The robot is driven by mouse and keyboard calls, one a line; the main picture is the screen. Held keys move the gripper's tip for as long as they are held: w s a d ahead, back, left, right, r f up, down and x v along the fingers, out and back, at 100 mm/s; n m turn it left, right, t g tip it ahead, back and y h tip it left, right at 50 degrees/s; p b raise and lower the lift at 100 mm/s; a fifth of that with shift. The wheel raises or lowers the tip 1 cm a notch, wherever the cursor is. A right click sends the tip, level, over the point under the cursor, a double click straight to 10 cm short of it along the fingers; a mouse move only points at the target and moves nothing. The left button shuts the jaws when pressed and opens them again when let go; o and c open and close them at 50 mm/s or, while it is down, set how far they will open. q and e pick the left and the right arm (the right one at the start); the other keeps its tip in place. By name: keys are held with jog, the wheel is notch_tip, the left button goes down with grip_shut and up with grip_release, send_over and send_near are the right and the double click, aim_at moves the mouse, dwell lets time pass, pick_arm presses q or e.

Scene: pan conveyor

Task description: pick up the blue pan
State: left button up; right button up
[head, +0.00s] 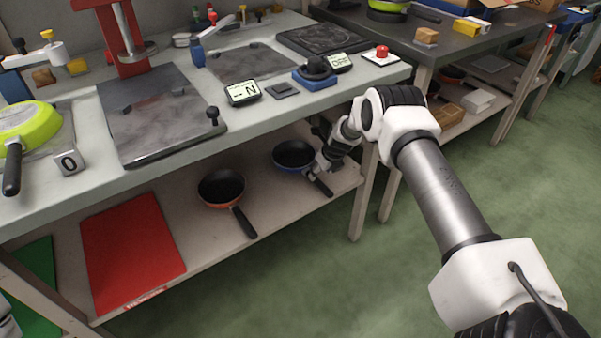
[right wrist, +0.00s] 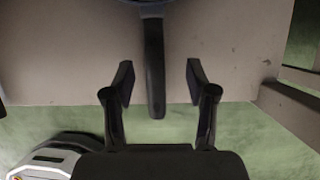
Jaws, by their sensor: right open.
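The blue pan (head: 294,152) lies on the lower shelf under the bench, its black handle pointing toward the shelf's front edge. My right gripper (head: 318,172) reaches in at the handle. In the right wrist view, the black handle (right wrist: 153,60) runs down between the two spread fingers of my right gripper (right wrist: 158,82), with a gap on each side. Only the edge of the pan body shows at the top there. The right gripper is open and holds nothing. My left gripper is not in view.
An orange pan (head: 222,187) lies left of the blue pan. A red board (head: 131,248) lies further left on the lower shelf (head: 200,258). The bench top (head: 250,108) overhangs the shelf, and a table leg (head: 363,195) stands just right of the gripper.

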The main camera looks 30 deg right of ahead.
aim_at(305, 169)
jog(key=b+x, duration=0.1)
jog(key=x, duration=0.1)
jog(key=a+b+x, duration=0.1)
jog(key=x, duration=0.1)
jog(key=shift+f, duration=0.15)
jog(key=shift+d+f, duration=0.15)
jog(key=shift+f, duration=0.15)
grip_shut()
